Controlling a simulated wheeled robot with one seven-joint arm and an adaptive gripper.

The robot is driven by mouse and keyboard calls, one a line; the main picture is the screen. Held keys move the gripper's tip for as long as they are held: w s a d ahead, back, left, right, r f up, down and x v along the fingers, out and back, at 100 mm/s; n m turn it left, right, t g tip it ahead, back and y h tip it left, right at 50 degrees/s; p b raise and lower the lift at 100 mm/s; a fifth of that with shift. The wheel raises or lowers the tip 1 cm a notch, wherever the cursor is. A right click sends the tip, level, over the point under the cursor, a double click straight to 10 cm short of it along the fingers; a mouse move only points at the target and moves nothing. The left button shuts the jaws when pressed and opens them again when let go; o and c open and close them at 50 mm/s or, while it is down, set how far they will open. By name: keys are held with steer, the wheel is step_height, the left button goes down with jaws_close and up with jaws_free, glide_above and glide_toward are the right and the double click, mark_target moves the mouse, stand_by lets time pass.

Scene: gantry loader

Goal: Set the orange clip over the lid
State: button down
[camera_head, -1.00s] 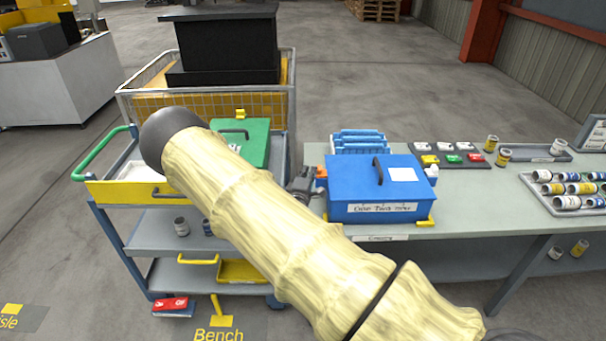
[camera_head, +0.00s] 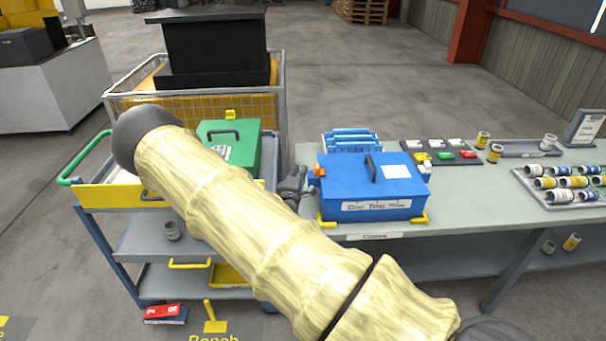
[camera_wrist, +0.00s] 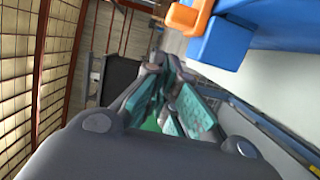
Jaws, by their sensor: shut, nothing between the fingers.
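The orange clip (camera_head: 318,170) is at the left end of the blue box (camera_head: 375,208), by the edge of its lid (camera_head: 350,174). Whether it sits over the lid's edge or only beside it I cannot tell. The lid has a dark handle and a white label. There the clip (camera_wrist: 188,18) shows at the top against the blue box (camera_wrist: 221,42).
The box stands on a grey-green bench (camera_head: 470,205) with yellow corner pieces. A blue rack (camera_head: 350,142) is behind it; a tray of cans (camera_head: 530,185) is at right. A trolley (camera_head: 140,240) with a green box (camera_head: 242,155) stands left, close to my gripper.

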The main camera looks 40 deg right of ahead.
steer(key=w+b+v, duration=0.1)
steer(key=b+v, duration=0.2)
steer(key=v, duration=0.7)
steer(key=shift+a+b, duration=0.3)
steer(key=shift+a, duration=0.15)
steer(key=shift+s, duration=0.15)
